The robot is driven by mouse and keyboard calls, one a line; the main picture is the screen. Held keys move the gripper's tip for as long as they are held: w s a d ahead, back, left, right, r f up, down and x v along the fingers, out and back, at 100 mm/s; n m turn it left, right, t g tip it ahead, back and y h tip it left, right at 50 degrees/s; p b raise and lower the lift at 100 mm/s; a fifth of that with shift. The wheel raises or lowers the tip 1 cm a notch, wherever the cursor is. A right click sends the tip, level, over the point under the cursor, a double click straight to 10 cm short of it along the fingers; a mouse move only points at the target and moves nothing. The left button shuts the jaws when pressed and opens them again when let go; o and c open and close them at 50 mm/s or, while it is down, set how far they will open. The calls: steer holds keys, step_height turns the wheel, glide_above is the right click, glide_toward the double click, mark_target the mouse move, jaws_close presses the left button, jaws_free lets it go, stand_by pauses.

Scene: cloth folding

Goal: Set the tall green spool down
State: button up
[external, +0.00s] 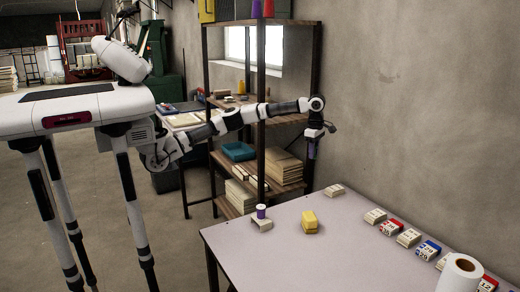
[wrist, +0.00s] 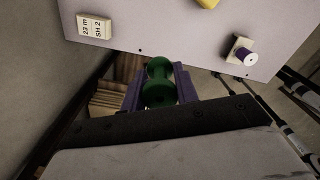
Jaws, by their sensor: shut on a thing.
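The tall green spool (wrist: 158,88) shows in the wrist view between the purple fingers of my gripper (wrist: 159,84). My gripper is shut on it. In the external view my gripper (external: 313,148) hangs at the end of the outstretched arm, near the shelf and the wall and above the level of the table. The green spool cannot be made out there. The grey-white table (external: 285,240) lies in front; in the wrist view the table (wrist: 170,32) fills the top, and the held spool appears off its edge.
A wooden shelf (external: 240,205) stands behind. The table's front left is bare.

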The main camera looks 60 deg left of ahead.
steer(key=n, duration=0.1)
glide_above(313, 204)
step_height(313, 204, down, 5)
steer(key=shift+n, duration=0.3)
step_height(313, 204, down, 15)
steer(key=p, duration=0.2)
steer(key=shift+w+f+p, duration=0.15)
steer(key=shift+p, duration=0.2)
steer(key=shift+f+p, duration=0.4)
steer(key=shift+f, duration=2)
steer(key=shift+f, duration=0.2)
steer(key=o, duration=0.9)
steer(key=shift+o, duration=0.3)
steer(key=shift+r, duration=0.15)
